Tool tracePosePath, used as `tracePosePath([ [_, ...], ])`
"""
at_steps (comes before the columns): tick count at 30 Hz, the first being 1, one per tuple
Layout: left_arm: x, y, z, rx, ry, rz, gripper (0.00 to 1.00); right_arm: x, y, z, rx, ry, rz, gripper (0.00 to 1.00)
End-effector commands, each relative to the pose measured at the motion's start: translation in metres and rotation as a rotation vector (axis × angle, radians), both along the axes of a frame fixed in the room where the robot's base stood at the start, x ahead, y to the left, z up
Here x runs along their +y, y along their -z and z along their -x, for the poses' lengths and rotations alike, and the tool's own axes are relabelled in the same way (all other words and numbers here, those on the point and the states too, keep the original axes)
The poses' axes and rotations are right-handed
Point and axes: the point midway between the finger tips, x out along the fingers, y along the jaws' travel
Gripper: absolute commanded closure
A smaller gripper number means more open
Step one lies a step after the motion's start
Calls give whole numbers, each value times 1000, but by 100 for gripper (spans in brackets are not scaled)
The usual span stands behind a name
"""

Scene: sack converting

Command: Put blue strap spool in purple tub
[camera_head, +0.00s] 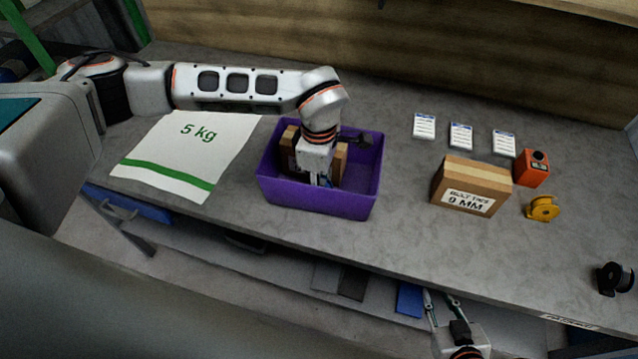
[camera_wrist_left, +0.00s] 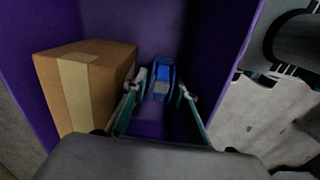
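The purple tub (camera_head: 345,203) stands on the grey bench in the middle of the head view; its walls surround my gripper in the left wrist view (camera_wrist_left: 215,40). My left gripper (camera_head: 318,180) reaches down into it. In the left wrist view, the left gripper's fingers (camera_wrist_left: 162,86) are apart. The blue strap spool (camera_wrist_left: 163,72) lies low in the tub between and beyond the fingertips, with small gaps at both sides. In the head view the arm and gripper mostly hide it. My right gripper (camera_head: 441,302) is open and empty below the bench's front edge.
A cardboard box (camera_wrist_left: 85,85) is inside the tub beside my left gripper. A labelled box (camera_head: 470,186), yellow spool (camera_head: 542,208), orange device (camera_head: 532,168) and white cards (camera_head: 461,135) lie right of the tub. A 5 kg sack (camera_head: 190,150) lies left. A black spool (camera_head: 614,279) is far right.

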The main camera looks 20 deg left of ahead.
Motion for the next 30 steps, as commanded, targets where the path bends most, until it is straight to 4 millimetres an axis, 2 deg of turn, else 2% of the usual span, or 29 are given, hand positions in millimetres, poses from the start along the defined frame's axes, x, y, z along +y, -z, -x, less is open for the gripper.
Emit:
tracePosePath([
  [7, 0, -2, 0, 0, 0, 0, 73, 0, -1, 0, 1, 0, 0, 76],
  [11, 0, -13, -1, -4, 2, 1, 73, 0, 0, 1, 2, 0, 1, 76],
  [24, 0, -98, -1, -4, 1, 0, 73, 0, 12, 1, 4, 0, 1, 76],
  [30, 0, -119, 0, -1, 0, -1, 73, 0, 14, 1, 4, 0, 1, 76],
])
